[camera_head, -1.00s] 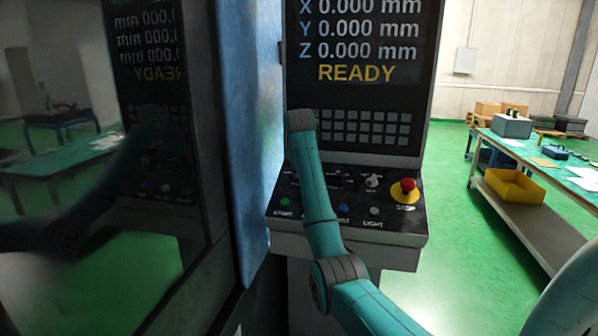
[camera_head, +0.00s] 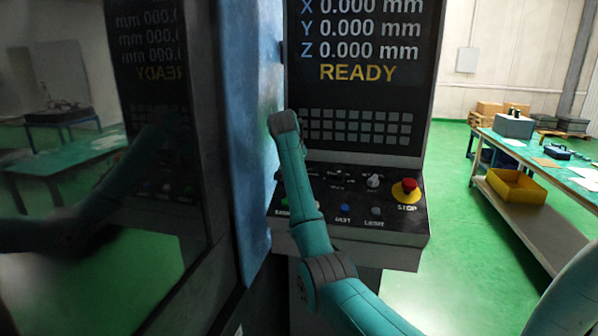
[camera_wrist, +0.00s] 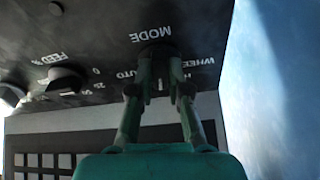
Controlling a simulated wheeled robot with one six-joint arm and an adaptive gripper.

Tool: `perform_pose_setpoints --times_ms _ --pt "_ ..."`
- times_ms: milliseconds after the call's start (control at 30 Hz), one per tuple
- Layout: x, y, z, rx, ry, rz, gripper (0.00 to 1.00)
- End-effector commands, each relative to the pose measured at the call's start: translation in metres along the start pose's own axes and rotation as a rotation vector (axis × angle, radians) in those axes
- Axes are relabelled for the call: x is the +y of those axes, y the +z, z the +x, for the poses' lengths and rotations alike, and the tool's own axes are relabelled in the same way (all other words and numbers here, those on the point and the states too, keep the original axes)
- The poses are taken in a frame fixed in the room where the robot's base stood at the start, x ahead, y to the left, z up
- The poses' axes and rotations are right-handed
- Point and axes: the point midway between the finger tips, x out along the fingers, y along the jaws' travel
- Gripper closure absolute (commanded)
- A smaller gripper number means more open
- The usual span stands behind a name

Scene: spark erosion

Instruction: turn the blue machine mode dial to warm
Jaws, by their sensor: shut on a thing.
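The mode dial (camera_wrist: 155,48) is dark and round, under the upside-down word MODE in the wrist view. My gripper (camera_wrist: 158,85) has its two green fingers closed in on the dial, one on each side. The fingers cover part of the labels around it; AUTO and part of another word show, and I cannot read WARM. The dial's pointer is hidden, so its setting cannot be told. In the head view my arm hides the dial and the gripper. The blue machine (camera_head: 255,150) stands at the left of the control panel (camera_head: 385,228).
A second knob with the label FEED (camera_wrist: 67,82) is beside the dial in the wrist view. The red STOP button (camera_head: 408,187) is at the panel's right. The screen (camera_head: 358,72) reads READY. A workbench with a yellow bin (camera_head: 515,186) is at far right; green floor lies between.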

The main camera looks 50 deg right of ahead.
Motion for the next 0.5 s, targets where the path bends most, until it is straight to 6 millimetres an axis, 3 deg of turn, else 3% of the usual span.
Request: perform_pose_setpoints --times_ms 500 --pt "-0.0011 0.0009 0.0006 -0.004 0.044 0.193 1.0"
